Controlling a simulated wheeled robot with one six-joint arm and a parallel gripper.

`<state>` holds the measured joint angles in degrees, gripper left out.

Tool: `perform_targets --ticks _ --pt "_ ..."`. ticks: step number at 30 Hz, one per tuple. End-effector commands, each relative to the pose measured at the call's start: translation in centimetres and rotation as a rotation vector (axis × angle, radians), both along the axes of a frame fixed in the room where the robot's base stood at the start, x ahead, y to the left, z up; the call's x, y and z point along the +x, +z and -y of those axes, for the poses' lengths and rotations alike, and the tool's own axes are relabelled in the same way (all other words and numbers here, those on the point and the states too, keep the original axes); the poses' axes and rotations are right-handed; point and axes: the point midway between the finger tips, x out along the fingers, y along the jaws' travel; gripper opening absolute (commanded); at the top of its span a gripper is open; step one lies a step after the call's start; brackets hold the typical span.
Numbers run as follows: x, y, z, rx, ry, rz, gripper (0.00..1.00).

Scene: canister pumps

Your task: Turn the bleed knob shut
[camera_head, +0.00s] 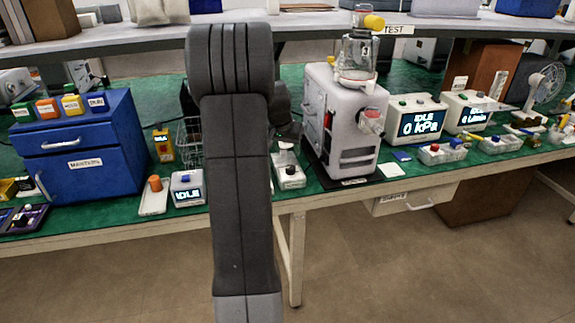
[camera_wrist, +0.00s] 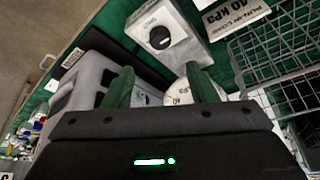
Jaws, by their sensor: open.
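In the wrist view my gripper (camera_wrist: 160,68) is open, with its two green fingers apart and nothing clearly between them. A small white box with a black knob (camera_wrist: 160,38) lies beyond the fingertips. A round white dial (camera_wrist: 183,76) is partly hidden behind the right finger. The pale pump body (camera_wrist: 92,75) is behind the left finger. In the head view the white pump (camera_head: 345,125) carries a clear canister (camera_head: 357,55), and the small box (camera_head: 289,175) stands left of it. My arm hides the gripper's fingers there. I cannot tell which knob is the bleed knob.
A wire basket (camera_wrist: 275,45) is close on the right in the wrist view, beside a printed card (camera_wrist: 236,14). On the green bench are a blue cabinet (camera_head: 85,145), an IDLE display box (camera_head: 187,188) and a 0 kPa display (camera_head: 416,122). A shelf (camera_head: 130,40) runs above.

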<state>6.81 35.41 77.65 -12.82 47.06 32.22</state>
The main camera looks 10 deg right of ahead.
Motion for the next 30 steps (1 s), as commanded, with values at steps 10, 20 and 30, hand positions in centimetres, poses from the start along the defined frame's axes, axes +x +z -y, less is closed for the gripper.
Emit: perform_targets --ticks 10,20,30 --pt "2.2 -6.8 1.5 0.000 0.000 -0.005 0.52" --pt "3.2 -9.2 2.0 0.000 0.001 0.000 0.52" --pt "3.2 -9.3 2.0 0.000 0.001 0.000 0.38"
